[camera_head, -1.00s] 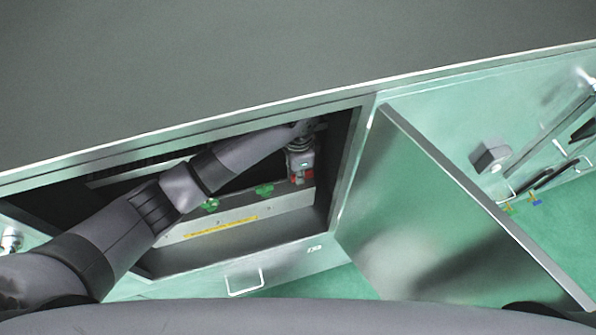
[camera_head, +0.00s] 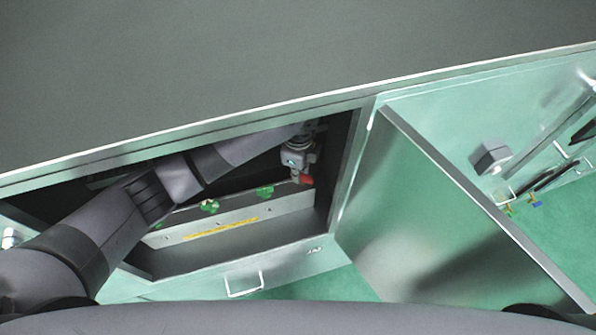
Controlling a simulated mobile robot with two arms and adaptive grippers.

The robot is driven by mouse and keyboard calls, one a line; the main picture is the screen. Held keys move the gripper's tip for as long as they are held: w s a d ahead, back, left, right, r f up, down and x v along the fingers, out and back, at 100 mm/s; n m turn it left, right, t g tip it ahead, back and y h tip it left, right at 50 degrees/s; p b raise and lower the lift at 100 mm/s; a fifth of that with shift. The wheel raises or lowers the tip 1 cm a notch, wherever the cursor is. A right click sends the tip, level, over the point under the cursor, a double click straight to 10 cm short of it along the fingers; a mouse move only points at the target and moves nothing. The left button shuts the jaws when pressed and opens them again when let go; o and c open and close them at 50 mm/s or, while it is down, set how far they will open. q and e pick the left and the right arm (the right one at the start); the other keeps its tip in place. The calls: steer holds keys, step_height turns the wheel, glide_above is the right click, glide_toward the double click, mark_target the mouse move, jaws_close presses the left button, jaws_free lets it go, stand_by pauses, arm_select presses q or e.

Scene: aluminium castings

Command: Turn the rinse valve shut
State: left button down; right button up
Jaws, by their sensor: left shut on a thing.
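My left arm comes in from the left and reaches through the opening of a cabinet. My left gripper (camera_head: 301,174) points down near the right inner side of the opening and is shut on a small red handle (camera_head: 307,180). The handle sits at the right end of a row with two green valve handles (camera_head: 265,192), one of them further left (camera_head: 209,206). Most of the red handle is hidden by the gripper. No label tells which valve is the rinse valve. My right gripper does not show.
A pale panel with a yellow strip (camera_head: 222,229) runs below the handles. The cabinet's open door (camera_head: 420,230) stands to the right. The opening's right side wall (camera_head: 352,165) is close to my gripper. A drawer handle (camera_head: 245,290) sits below.

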arm_select(q)
steer(key=m, duration=0.5)
steer(key=shift+w+d+m, duration=0.15)
steer(key=shift+w+m, duration=0.15)
steer(key=shift+w+d+m+b, duration=0.1)
steer(key=shift+m+b, duration=0.15)
steer(key=shift+m, duration=0.85)
steer(key=shift+w+d+m+b, duration=0.1)
steer(key=shift+m+b, duration=0.1)
steer(key=shift+m, duration=0.9)
steer(key=shift+s+r, duration=0.1)
steer(key=c, duration=1.7)
jaws_free()
